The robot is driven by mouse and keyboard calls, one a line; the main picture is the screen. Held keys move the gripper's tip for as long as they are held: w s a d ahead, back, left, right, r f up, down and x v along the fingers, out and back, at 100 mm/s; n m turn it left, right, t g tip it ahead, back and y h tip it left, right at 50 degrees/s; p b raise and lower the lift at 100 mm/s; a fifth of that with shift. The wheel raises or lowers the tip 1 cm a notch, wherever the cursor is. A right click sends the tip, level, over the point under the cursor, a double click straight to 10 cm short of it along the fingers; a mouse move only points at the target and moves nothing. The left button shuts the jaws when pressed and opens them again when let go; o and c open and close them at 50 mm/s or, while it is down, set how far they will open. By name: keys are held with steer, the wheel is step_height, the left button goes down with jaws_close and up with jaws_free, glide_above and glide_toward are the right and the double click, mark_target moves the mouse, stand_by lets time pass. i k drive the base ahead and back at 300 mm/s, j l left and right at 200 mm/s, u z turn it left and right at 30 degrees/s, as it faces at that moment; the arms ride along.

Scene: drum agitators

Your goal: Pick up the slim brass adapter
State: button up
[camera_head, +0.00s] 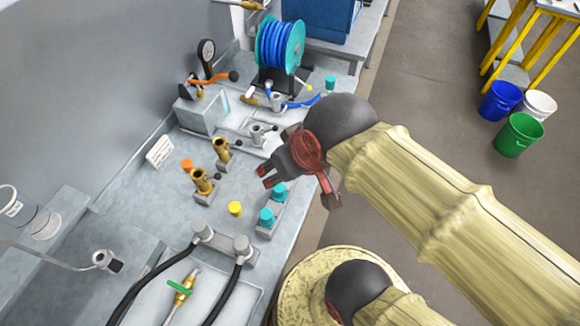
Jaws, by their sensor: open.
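Two upright brass fittings stand on the grey bench in the head view. The farther brass fitting (221,150) and the nearer brass fitting (202,181) each sit on a small grey plate. I cannot tell for sure whether one of them is the slim brass adapter. A brass valve with a green handle (183,291) lies in a pale tray in front. My gripper (265,177) is open and empty, to the right of the two upright fittings and apart from them. It hides a little of the bench's right edge.
Teal caps (266,217) stand on a grey block below my gripper. A yellow cap (235,208) and an orange cap (186,165) are close by. Black hoses (160,272) cross the front. A blue hose reel (279,45) and gauge (206,50) stand behind.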

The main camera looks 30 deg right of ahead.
mark_target(219, 143)
steer(key=u, duration=1.1)
steer(key=l+z, duration=0.4)
steer(key=i+l+z, duration=0.1)
steer(key=l+z, duration=0.25)
steer(key=i+l+z, duration=0.1)
steer(key=l+z, duration=0.15)
steer(key=z, duration=0.15)
